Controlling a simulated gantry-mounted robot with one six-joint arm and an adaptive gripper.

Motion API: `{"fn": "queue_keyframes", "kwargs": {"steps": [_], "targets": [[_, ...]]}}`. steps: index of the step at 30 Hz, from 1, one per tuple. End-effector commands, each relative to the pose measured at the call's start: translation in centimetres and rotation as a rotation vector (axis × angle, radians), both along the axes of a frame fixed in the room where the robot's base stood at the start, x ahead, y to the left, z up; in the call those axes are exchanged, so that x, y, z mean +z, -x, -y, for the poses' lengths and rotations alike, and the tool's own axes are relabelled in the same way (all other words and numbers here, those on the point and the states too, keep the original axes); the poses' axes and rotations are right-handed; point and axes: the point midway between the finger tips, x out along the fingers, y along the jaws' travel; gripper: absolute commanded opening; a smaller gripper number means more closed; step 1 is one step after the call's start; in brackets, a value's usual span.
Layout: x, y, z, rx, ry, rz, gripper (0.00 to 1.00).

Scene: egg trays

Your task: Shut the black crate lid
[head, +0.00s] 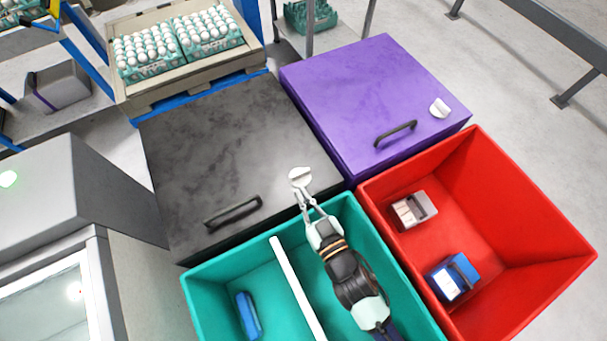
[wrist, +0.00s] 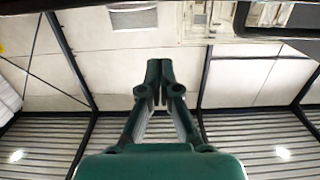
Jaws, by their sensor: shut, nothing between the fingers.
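The black crate lid (head: 215,150) lies flat over the black crate, left of the purple lid in the head view, with no gap seen at its edges. It has a dark bar handle (head: 233,211) and a pale round latch-like piece (head: 300,177) near its front right corner. My gripper (head: 302,198) is at the lid's front edge, just below the pale piece; whether it touches cannot be told. In the wrist view my gripper (wrist: 159,82) has its fingertips together with nothing between them, and no part of the lid can be made out there.
A purple lid (head: 375,95) with a dark handle sits to the right. A teal bin (head: 225,275) with a white divider lies under my arm, and a red bin (head: 520,215) holds small boxes. Egg trays (head: 180,72) stand behind. The wrist view faces the ceiling (wrist: 100,65).

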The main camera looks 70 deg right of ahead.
Motion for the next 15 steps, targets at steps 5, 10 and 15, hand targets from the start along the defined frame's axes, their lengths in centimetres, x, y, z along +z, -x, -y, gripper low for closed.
{"fn": "queue_keyframes", "kwargs": {"steps": [5, 10, 15], "targets": [[1.1, 0.0, 0.0, 0.001, 0.001, 0.001, 0.00], [5.2, -0.1, -0.1, 0.005, 0.001, 0.000, 0.00], [0.9, 3.2, -3.5, 0.007, -0.002, -0.005, 0.00]]}}
